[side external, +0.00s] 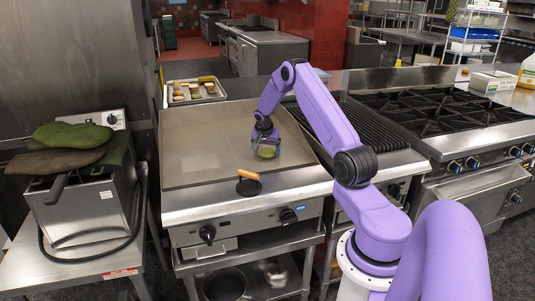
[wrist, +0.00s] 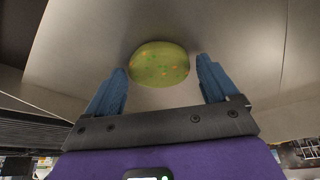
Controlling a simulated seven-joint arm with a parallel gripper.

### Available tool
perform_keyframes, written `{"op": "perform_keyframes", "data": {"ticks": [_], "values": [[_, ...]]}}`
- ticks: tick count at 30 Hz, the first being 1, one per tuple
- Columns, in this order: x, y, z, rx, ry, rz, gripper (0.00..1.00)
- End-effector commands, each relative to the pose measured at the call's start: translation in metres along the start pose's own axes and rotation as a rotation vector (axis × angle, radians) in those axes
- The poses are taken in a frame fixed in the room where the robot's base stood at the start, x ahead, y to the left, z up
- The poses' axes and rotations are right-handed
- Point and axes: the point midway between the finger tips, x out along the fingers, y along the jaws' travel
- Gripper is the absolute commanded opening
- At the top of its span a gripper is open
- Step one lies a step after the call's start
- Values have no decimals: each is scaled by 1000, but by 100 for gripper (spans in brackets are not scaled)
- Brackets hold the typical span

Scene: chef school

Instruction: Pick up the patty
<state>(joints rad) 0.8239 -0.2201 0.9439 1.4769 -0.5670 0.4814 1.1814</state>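The patty (wrist: 159,64) is a round green disc with orange flecks, lying on the griddle. In the side external view the green patty (side external: 267,151) shows at my gripper (side external: 265,147), near the right side of the griddle. In the wrist view my gripper (wrist: 162,82) is open, its two blue fingers apart. The patty lies just beyond the fingertips, roughly centred between them. I cannot tell whether either finger touches it.
The flat griddle (side external: 200,140) is mostly clear. A press with a wooden handle (side external: 248,187) sits at its front edge. A tray of food pieces (side external: 195,97) stands behind.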

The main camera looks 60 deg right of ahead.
Motion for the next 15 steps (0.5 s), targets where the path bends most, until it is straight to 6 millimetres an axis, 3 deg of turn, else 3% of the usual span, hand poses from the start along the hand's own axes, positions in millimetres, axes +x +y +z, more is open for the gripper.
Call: {"op": "perform_keyframes", "data": {"ticks": [1,4,15], "values": [[0,0,0,0,0,0,68],[0,0,0,0,0,0,36],[-3,0,-1,1,0,-1,35]]}}
